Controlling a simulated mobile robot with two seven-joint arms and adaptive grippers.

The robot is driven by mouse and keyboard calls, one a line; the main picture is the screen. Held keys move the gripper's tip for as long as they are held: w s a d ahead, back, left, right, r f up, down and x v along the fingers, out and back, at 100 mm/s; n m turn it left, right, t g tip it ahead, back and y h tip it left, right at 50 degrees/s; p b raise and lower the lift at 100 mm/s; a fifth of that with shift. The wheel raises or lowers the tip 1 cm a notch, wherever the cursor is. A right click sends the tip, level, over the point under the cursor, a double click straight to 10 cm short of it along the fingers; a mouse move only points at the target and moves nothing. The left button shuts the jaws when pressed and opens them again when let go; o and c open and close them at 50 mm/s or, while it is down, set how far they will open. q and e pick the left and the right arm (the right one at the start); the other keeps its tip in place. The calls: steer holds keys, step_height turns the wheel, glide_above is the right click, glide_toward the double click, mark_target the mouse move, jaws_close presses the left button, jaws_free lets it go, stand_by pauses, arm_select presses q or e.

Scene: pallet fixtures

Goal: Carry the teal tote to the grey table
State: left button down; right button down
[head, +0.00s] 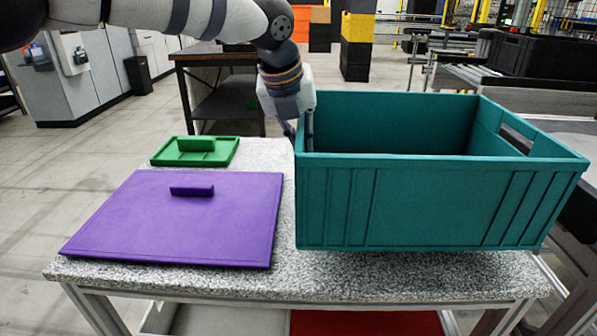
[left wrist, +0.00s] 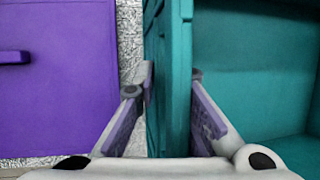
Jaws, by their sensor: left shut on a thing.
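The teal tote (head: 430,205) is a large open box, upright and empty as far as I can see, over the right part of a speckled grey-white table (head: 330,278). Its right end reaches past the table's right edge. I cannot tell whether its base touches the top. My left gripper (head: 305,128) comes down at the tote's left end and is shut on its left wall. In the left wrist view the fingers (left wrist: 172,82) stand on either side of the teal wall (left wrist: 178,110). My right gripper is in neither view.
A purple lid (head: 180,222) and a smaller green lid (head: 195,152) lie on the table left of the tote. A dark-framed workbench (head: 220,60) stands behind. At right a grey surface (head: 560,132) shows behind the tote. Open floor (head: 60,170) lies to the left.

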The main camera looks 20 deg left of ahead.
arm_select(q)
steer(key=shift+f, duration=2.5)
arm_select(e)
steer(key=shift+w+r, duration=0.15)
arm_select(q)
steer(key=shift+f, duration=0.1)
steer(key=c, duration=1.7)
jaws_free()
steer(key=shift+f, duration=0.15)
